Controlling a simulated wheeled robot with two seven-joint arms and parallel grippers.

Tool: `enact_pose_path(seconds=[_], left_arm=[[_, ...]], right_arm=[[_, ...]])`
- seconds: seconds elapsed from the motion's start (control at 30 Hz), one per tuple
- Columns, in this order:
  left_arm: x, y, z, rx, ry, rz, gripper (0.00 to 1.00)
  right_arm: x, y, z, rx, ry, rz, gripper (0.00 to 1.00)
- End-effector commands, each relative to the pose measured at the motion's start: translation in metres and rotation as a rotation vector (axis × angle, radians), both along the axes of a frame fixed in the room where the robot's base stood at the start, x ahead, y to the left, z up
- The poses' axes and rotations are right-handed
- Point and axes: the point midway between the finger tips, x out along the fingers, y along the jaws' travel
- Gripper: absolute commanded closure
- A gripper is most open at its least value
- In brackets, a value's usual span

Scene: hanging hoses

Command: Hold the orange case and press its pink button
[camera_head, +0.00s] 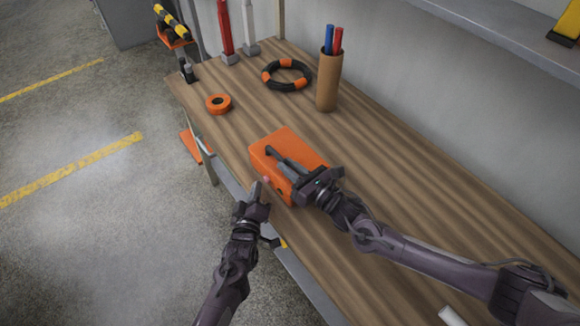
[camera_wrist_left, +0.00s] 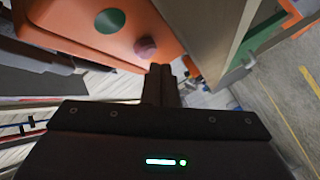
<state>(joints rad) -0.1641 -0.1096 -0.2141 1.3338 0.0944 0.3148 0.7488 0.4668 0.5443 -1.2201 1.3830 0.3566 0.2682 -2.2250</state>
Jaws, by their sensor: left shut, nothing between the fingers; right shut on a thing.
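The orange case (camera_head: 292,142) rests on the wooden workbench near its front edge. My right gripper (camera_head: 278,160) is shut on the case, with its dark fingers lying across the top. My left gripper (camera_head: 257,188) is shut and empty, just off the case's front side. In the left wrist view the orange case (camera_wrist_left: 75,18) fills the upper left, with a green disc on its face. The pink button (camera_wrist_left: 145,46) sticks out of that face, just above and left of the closed fingertips (camera_wrist_left: 160,72). I cannot tell whether the fingertips touch it.
An orange tape roll (camera_head: 218,103), a black-and-orange ring (camera_head: 286,75) and a brown holder with pens (camera_head: 328,82) stand farther back on the workbench (camera_head: 400,170). A wall shelf (camera_head: 500,38) runs along the upper right. The floor left of the bench is open.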

Motion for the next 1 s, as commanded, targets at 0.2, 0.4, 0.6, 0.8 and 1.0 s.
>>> enact_pose_path(seconds=[0.2, 0.4, 0.6, 0.8, 1.0], left_arm=[[0.0001, 0.0000, -0.0006, 0.000, 0.000, 0.000, 1.00], [0.0000, -0.0001, -0.0007, 0.000, 0.000, 0.000, 1.00], [0.0033, -0.0033, -0.0006, -0.001, -0.001, 0.000, 1.00], [0.0070, -0.0076, -0.0015, -0.001, 0.000, 0.000, 1.00], [0.0068, -0.0076, -0.0017, 0.000, 0.000, 0.000, 1.00]], right_arm=[[-0.0042, -0.0017, -0.0119, -0.015, 0.021, 0.002, 1.00], [-0.0042, -0.0017, -0.0119, -0.015, 0.021, 0.002, 1.00], [-0.0042, -0.0017, -0.0119, -0.015, 0.021, 0.002, 1.00], [-0.0043, -0.0017, -0.0119, -0.015, 0.021, 0.002, 1.00], [-0.0043, -0.0017, -0.0118, -0.015, 0.021, 0.002, 1.00]])
